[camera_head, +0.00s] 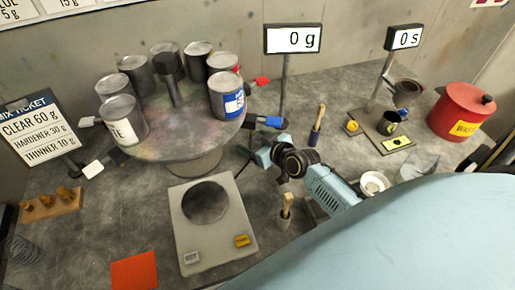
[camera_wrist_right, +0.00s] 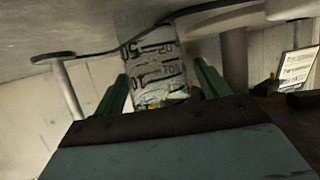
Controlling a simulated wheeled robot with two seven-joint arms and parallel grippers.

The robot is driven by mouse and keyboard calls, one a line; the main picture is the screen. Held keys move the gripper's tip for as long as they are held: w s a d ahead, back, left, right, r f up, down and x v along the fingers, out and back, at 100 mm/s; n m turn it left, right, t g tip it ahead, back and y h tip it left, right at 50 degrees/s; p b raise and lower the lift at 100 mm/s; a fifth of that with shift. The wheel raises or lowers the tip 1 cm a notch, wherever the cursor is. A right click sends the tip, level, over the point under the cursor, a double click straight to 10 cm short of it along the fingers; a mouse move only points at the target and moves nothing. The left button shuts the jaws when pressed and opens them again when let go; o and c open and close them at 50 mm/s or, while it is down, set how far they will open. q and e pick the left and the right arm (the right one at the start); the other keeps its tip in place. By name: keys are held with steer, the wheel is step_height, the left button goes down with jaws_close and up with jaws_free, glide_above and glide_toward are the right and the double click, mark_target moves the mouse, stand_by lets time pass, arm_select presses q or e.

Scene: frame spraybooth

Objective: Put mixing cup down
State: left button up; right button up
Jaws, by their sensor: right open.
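A pale mixing cup (camera_wrist_right: 158,65) with dark printed graduations shows in the right wrist view, between the two green fingers of my right gripper (camera_wrist_right: 161,80). The fingers are apart, one on each side of the cup; I cannot tell whether either touches it. In the head view my right gripper (camera_head: 262,155) is beside the round can stand, its fingers hard to make out. I cannot pick out the cup there. The scale (camera_head: 238,246) has a dark round pan with nothing visible on it, and its display (camera_head: 293,39) reads 0 g. My left gripper is not in view.
Several cans stand on the round stand (camera_head: 185,140). A brush (camera_head: 317,125) and a brush holder (camera_head: 286,212) are near my right arm. A red pot (camera_head: 462,110) stands at the right. An orange square (camera_head: 134,270) lies at the front left.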

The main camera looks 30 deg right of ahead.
steer(key=shift+w+f, duration=0.1)
steer(key=shift+w, duration=0.15)
steer(key=c, duration=1.1)
